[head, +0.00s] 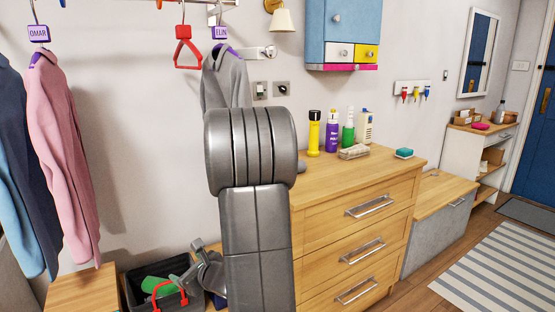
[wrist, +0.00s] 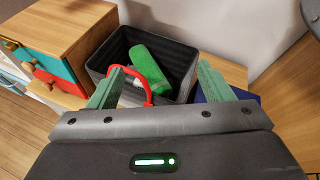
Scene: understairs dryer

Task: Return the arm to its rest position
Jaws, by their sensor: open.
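My arm rises through the middle of the head view and bends down behind its own thick grey link. My gripper (head: 203,272) shows partly beside that link, low over the right side of a dark basket (head: 133,291). In the wrist view my gripper (wrist: 160,84) has its two green-faced fingers wide apart with nothing held between them. The basket (wrist: 108,53) lies beyond the fingertips, with a green rolled item (wrist: 150,66) and a red curved handle (wrist: 120,69) in it. Whether a finger touches the basket I cannot tell.
A wooden drawer unit (head: 325,227) with several bottles on top stands right of my arm. Coats (head: 60,150) hang at left, and a red hanger (head: 187,48) hangs above. A blue wall cabinet (head: 345,30) is at upper right. Floor by the striped rug (head: 500,270) is clear.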

